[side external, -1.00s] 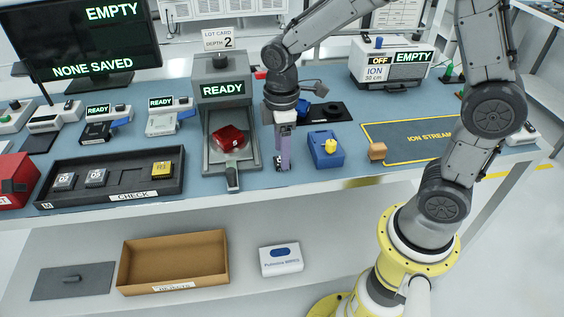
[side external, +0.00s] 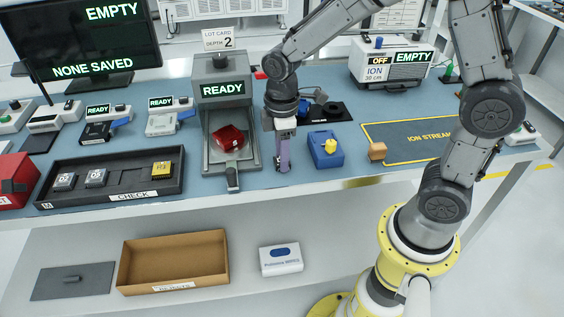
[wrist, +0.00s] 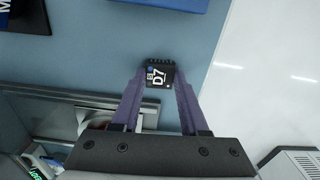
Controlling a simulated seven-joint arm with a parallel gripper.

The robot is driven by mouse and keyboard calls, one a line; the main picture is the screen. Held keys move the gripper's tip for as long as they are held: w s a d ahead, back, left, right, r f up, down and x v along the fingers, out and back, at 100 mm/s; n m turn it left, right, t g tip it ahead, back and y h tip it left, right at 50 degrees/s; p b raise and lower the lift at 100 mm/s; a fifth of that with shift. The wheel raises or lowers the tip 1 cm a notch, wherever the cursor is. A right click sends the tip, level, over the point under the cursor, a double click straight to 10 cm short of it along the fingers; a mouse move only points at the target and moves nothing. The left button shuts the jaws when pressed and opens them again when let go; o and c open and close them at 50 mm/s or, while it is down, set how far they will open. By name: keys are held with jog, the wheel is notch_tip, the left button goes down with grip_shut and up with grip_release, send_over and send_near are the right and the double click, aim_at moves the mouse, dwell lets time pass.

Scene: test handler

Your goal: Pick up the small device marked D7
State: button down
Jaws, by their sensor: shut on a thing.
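The small dark device marked D7 (wrist: 158,76) shows in the wrist view between the tips of my purple fingers, with its white label facing the camera. My gripper (wrist: 158,88) is shut on it. In the side external view my gripper (side external: 283,167) points down at the blue bench, between the READY test station and the blue block. There the device is mostly hidden by the fingers. I cannot tell whether it touches the bench.
The READY station (side external: 221,110) with a red part (side external: 228,138) is close to the left. A black CHECK tray (side external: 125,172) holds several devices further left.

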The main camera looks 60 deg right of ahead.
jog(key=shift+r, duration=2.55)
jog(key=shift+s, duration=0.1)
